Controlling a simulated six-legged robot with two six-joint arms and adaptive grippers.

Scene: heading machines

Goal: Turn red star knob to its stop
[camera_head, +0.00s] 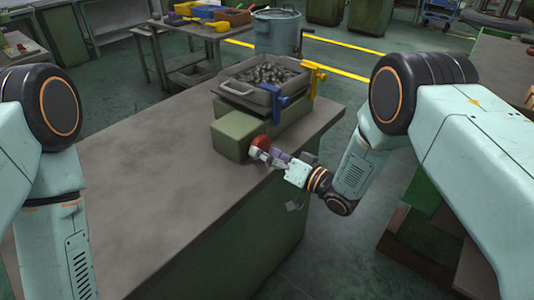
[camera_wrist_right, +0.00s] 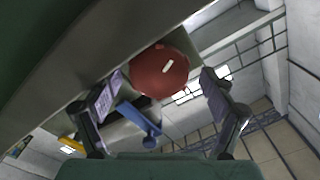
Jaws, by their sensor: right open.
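The red star knob (camera_head: 260,142) is on the side of a green box-shaped housing (camera_head: 232,138) on the table. In the right wrist view the knob (camera_wrist_right: 159,70) shows as a red disc with a short white mark. My right gripper (camera_head: 268,154) is at the knob in the head view, and its tips overlap the knob's lower edge. In the right wrist view its two fingers (camera_wrist_right: 165,90) are spread apart, one on each side of the knob. I cannot tell whether they touch it. My left gripper is out of view; only my left arm shows.
A grey tray of metal parts (camera_head: 246,97) sits behind the housing, with a blue lever (camera_head: 285,103) and a yellow bracket (camera_head: 314,74) beside it. The grey tabletop (camera_head: 130,170) is clear to the left. A metal drum (camera_head: 277,33) stands behind.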

